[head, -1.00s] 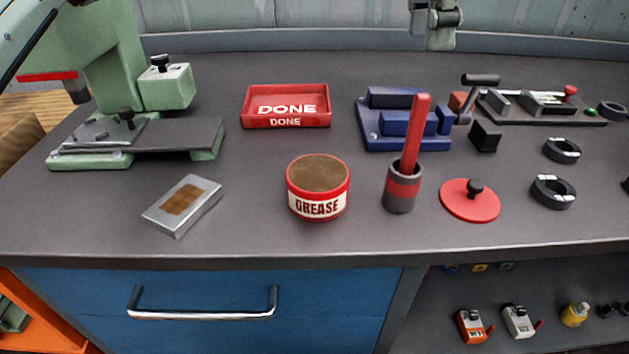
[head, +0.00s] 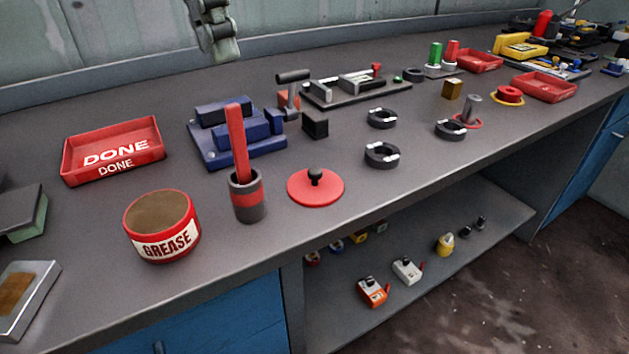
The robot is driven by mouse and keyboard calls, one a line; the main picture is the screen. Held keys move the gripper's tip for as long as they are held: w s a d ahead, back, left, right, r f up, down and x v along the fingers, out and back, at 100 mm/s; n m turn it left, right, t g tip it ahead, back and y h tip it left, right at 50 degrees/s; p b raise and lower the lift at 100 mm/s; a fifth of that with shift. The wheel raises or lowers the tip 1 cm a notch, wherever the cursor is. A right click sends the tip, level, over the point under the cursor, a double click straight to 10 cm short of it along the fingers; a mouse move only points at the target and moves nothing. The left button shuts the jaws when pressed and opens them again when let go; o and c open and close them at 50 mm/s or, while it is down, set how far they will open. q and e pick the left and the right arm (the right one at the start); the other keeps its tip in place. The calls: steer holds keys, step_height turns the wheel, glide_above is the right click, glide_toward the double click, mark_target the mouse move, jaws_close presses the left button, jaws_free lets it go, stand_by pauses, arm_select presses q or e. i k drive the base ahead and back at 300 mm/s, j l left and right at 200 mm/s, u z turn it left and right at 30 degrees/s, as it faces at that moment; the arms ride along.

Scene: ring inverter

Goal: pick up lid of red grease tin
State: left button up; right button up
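The lid (head: 315,188) is a flat red disc with a small black knob. It lies on the grey worktop in the head view, near the front edge, with its knob up. The red grease tin (head: 162,228) stands open to its left, with a white GREASE label and a brown inside. A dark cup (head: 247,197) with a red band stands between tin and lid, with a red-handled tool upright in it. I can make out neither of my grippers in the head view, and nothing touches the lid.
A red DONE tray (head: 113,150) and a blue fixture (head: 235,137) stand behind. Black rings (head: 382,155) lie right of the lid. A pale green jointed part (head: 213,28) hangs at the top. The worktop in front of the lid is clear up to its edge.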

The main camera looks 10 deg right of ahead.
mark_target(313, 187)
steer(key=k, duration=1.5)
